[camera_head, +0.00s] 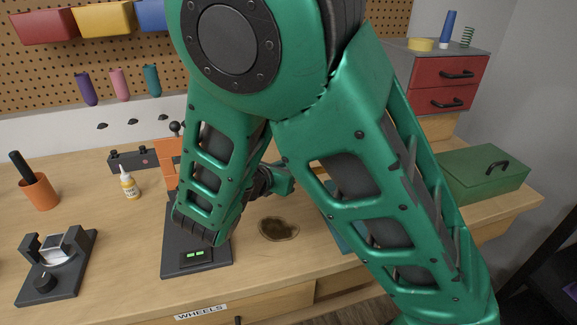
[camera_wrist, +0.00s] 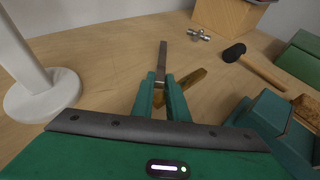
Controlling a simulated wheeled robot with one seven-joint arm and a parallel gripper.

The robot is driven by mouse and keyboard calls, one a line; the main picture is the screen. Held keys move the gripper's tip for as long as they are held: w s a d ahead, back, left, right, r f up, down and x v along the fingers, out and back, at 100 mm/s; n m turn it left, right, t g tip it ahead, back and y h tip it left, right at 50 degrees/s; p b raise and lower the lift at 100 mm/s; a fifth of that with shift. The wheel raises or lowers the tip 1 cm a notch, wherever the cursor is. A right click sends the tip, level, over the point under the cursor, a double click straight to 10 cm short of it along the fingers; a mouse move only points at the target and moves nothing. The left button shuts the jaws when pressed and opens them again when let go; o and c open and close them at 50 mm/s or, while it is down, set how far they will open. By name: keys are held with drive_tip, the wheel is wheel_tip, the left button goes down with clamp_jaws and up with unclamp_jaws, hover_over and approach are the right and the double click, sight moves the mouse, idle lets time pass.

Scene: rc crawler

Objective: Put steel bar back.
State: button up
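A flat grey steel bar (camera_wrist: 163,58) shows in the wrist view, pointing away from me. Its near end runs between the two green fingers of my gripper (camera_wrist: 161,82). The fingers stand apart with the bar between them, but I cannot tell whether they press on it. A brown wooden piece (camera_wrist: 192,78) lies slantwise just beyond the right finger. In the head view my green arm covers most of the gripper and hides the bar.
A mallet (camera_wrist: 252,66), a small metal part (camera_wrist: 199,35) and a white round-based stand (camera_wrist: 42,95) are around in the wrist view. A green toolbox (camera_head: 483,175) stands at the right. A glue bottle (camera_head: 129,184) stands at left.

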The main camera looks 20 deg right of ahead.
drive_tip(key=o, duration=0.3)
drive_tip(key=shift+s+f, duration=0.1)
drive_tip(key=shift+f, duration=0.2)
drive_tip(key=shift+r, duration=0.35)
drive_tip(key=v, duration=1.1)
drive_tip(key=shift+r, duration=0.4)
drive_tip(key=shift+s+a+r, duration=0.2)
drive_tip(key=shift+a+r, duration=0.05)
drive_tip(key=shift+a, duration=0.05)
